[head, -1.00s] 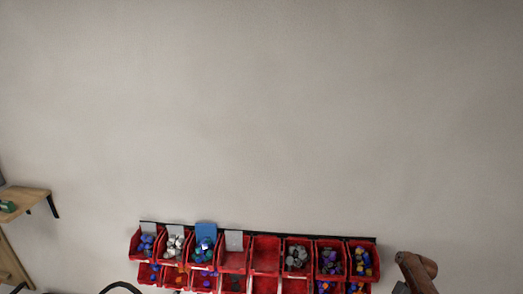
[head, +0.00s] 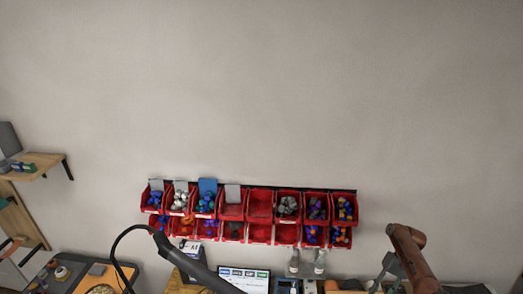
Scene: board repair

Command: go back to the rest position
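Neither of my grippers shows in the head view. The view is mostly a bare grey wall (head: 260,90), with the work area only along the bottom edge. What lies lower down is cut off by the frame.
Red bins (head: 260,204) with small parts hang in two rows on the wall. A wooden shelf (head: 45,162) juts out at left. Below are a screen (head: 243,280), a black curved cable (head: 118,250), clear bottles (head: 319,262) and an orange-brown jointed arm (head: 408,250) at right.

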